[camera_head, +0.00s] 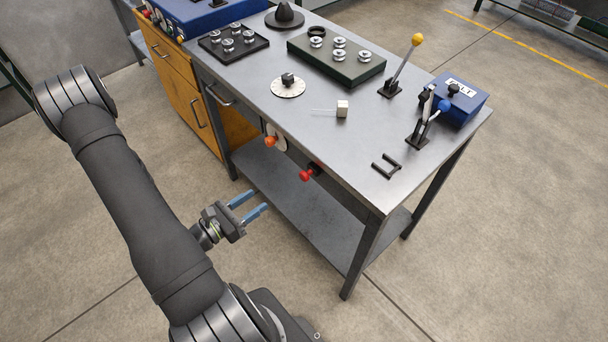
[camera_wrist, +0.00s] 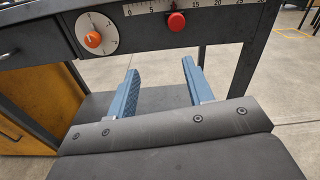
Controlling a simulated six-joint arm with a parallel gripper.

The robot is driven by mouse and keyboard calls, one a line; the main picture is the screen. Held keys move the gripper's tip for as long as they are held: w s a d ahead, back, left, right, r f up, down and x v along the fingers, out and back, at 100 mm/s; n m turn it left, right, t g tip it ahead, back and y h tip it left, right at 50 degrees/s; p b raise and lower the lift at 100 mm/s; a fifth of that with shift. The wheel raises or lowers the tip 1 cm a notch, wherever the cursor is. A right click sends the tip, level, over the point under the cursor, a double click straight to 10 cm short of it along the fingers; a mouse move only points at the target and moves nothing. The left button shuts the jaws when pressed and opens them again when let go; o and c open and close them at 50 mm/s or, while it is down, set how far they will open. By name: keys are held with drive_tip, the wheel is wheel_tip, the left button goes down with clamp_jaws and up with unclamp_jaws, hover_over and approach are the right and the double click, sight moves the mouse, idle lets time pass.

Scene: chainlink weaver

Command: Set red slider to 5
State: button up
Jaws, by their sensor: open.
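The red slider (camera_head: 311,171) is a round red knob on the front edge of the workbench. In the wrist view the red slider (camera_wrist: 177,21) sits below a white scale (camera_wrist: 215,5) with printed numbers. It is right of the 5 mark and left of the 15 mark, near where 10 falls; that number is hidden. My gripper (camera_head: 258,201) is open and empty, in front of the bench and lower than the knob. In the wrist view my gripper's blue fingers (camera_wrist: 160,72) point toward the bench front, apart from the knob.
An orange knob on a round dial (camera_wrist: 93,39) is left of the slider. A lower shelf (camera_head: 300,205) lies beneath.

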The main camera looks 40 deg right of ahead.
sight(302, 177)
drive_tip(key=s+a+r+m, duration=0.2)
drive_tip(key=s, duration=0.2)
drive_tip(key=shift+w+d+f, duration=0.1)
drive_tip(key=shift+w+d, duration=0.05)
drive_tip(key=shift+d, duration=4.3)
drive_tip(key=shift+w+d, duration=0.15)
drive_tip(key=shift+d, duration=4.25)
clamp_jaws()
drive_tip(key=shift+w, duration=2.55)
